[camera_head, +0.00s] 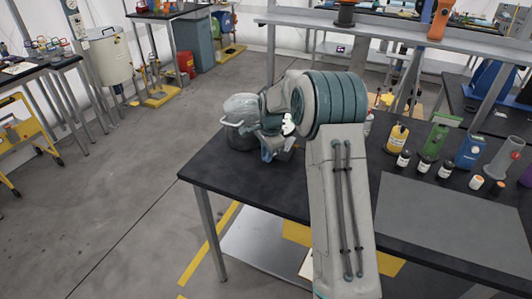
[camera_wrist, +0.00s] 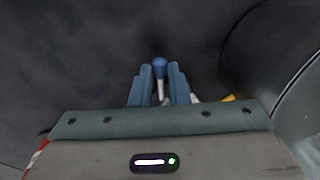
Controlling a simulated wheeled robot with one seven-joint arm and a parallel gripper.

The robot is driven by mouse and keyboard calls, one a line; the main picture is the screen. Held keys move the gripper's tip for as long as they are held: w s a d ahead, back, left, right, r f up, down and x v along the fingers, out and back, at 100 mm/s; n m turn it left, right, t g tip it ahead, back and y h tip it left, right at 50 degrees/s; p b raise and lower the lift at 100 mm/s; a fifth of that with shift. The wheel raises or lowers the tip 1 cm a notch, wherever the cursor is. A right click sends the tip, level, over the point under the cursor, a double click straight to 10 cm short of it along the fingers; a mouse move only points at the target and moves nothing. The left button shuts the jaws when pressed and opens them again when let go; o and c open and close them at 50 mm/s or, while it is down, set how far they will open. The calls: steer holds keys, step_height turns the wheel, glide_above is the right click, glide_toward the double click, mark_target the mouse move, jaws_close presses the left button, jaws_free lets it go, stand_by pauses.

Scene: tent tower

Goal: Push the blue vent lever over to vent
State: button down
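The blue vent lever shows in the wrist view as a round blue knob (camera_wrist: 160,68) on a thin pale rod. My gripper (camera_wrist: 160,80) has two blue-grey fingers close together, one on each side of the knob and rod. A narrow gap shows between the fingers, but whether they touch the lever I cannot tell. In the head view my gripper (camera_head: 275,152) points down at the far left part of the dark bench (camera_head: 245,187), beside a rounded grey vessel (camera_head: 240,107). The lever is not clearly visible there, as my arm covers that area.
Several bottles, including a yellow one (camera_head: 396,138), a green one (camera_head: 434,139) and a blue one (camera_head: 469,152), stand on the right of the bench. A grey mat (camera_head: 440,215) lies clear in front of them. A dark rounded body (camera_wrist: 270,55) is close at right in the wrist view.

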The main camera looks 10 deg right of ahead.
steer(key=shift+a, duration=0.2)
steer(key=shift+d, duration=0.15)
steer(key=shift+n, duration=0.3)
steer(key=shift+s+d+n+b, duration=0.25)
steer(key=shift+s+n+b, duration=0.1)
steer(key=shift+n, duration=0.65)
steer(key=n, duration=0.1)
steer(key=s+d+n, duration=0.1)
steer(key=n, duration=0.1)
steer(key=shift+r+n+y, duration=0.1)
steer(key=shift+n+y, duration=0.2)
steer(key=shift+y, duration=0.1)
steer(key=n, duration=0.1)
steer(key=d+n, duration=0.1)
steer(key=n, duration=0.1)
steer(key=n+g, duration=0.1)
steer(key=shift+s+d, duration=0.25)
steer(key=shift+d, duration=0.05)
steer(key=shift+d+n+g, duration=0.15)
steer(key=shift+d+n, duration=0.2)
steer(key=shift+n, duration=0.6)
steer(key=shift+d+n+g, duration=0.15)
steer(key=shift+d+n, duration=0.15)
steer(key=shift+n, duration=0.65)
steer(key=shift+r, duration=0.1)
